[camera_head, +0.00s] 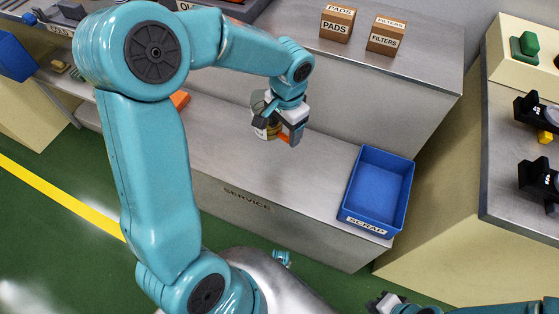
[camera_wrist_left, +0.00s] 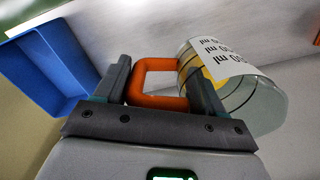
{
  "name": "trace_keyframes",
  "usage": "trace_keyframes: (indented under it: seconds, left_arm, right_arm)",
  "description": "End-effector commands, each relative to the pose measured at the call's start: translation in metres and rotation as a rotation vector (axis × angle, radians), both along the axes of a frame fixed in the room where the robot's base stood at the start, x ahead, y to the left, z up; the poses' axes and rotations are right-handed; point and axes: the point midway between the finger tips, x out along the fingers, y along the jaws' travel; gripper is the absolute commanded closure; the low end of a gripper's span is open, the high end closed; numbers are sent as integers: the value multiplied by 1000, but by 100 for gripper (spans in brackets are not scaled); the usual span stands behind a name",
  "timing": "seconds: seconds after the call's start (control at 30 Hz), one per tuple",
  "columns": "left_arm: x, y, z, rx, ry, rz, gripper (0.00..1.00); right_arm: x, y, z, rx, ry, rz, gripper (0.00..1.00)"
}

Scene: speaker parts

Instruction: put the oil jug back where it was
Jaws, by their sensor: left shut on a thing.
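The oil jug is a clear cylinder with a white measuring label, yellowish oil and an orange handle. It shows at the left gripper in the head view (camera_head: 262,131) and in the left wrist view (camera_wrist_left: 254,98). My left gripper (camera_head: 294,133) is shut on its orange handle, which lies between the fingers in the left wrist view (camera_wrist_left: 158,95). The jug hangs over the lower service bench (camera_head: 225,155); whether it touches the bench is hard to tell. My right gripper (camera_head: 385,303) is at the bottom edge, partly cut off, its jaws unclear.
A blue scrap bin (camera_head: 378,190) stands right of the jug on the bench. A pads box (camera_head: 337,23) and a filters box (camera_head: 386,36) stand on the upper shelf. An orange object (camera_head: 180,99) lies left on the bench, partly behind my arm. Bench between jug and bin is clear.

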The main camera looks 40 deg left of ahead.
Motion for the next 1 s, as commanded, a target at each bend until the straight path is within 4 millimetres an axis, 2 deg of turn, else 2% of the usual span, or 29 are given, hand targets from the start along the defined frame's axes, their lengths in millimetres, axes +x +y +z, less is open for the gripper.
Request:
trace_keyframes:
  seconds: [0.03,0.1,0.3,0.57,0.8,1.0]
  left_arm:
    - [-1,0,-21,-1,6,0,81]
    - [-1,0,-42,-1,6,0,81]
    - [-1,0,-92,-2,3,1,81]
    - [0,0,-115,-1,1,2,81]
    - [0,-1,-151,-2,1,2,81]
    - [0,0,-150,-1,-1,2,81]
  right_arm:
    - [0,0,-9,0,0,0,100]
    - [0,0,-14,0,0,0,100]
    - [0,0,-28,0,0,0,100]
    - [0,0,-33,0,0,0,100]
    - [0,0,-45,0,0,0,100]
    - [0,0,-44,0,0,0,100]
